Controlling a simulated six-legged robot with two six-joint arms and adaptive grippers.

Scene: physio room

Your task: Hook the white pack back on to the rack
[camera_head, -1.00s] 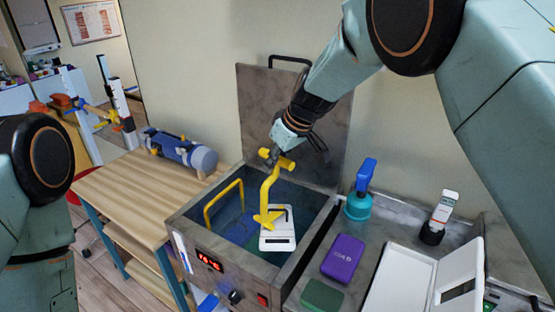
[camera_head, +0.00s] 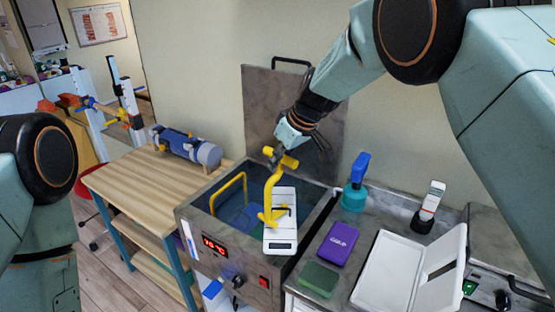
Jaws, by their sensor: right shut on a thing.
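My right gripper (camera_head: 280,151) is shut on the top of a yellow hook tool (camera_head: 272,190) above the open tank. The white pack (camera_head: 283,235) is at the tool's lower hooked end, near the tank's front right corner. It has a dark handle near its middle and overlaps the front rim in the picture. The exact contact between hook and handle is too small to tell. A rack with a yellow handle (camera_head: 229,190) stands in the left of the tank, with blue showing below it. Only my left arm shows at the left edge; its gripper is out of view.
The steel tank (camera_head: 190,222) has its lid (camera_head: 258,115) raised behind. A purple pack (camera_head: 338,244), a green pack (camera_head: 319,278), a blue spray bottle (camera_head: 355,185) and an open white case (camera_head: 390,275) lie right of it. A wooden table (camera_head: 135,182) stands left.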

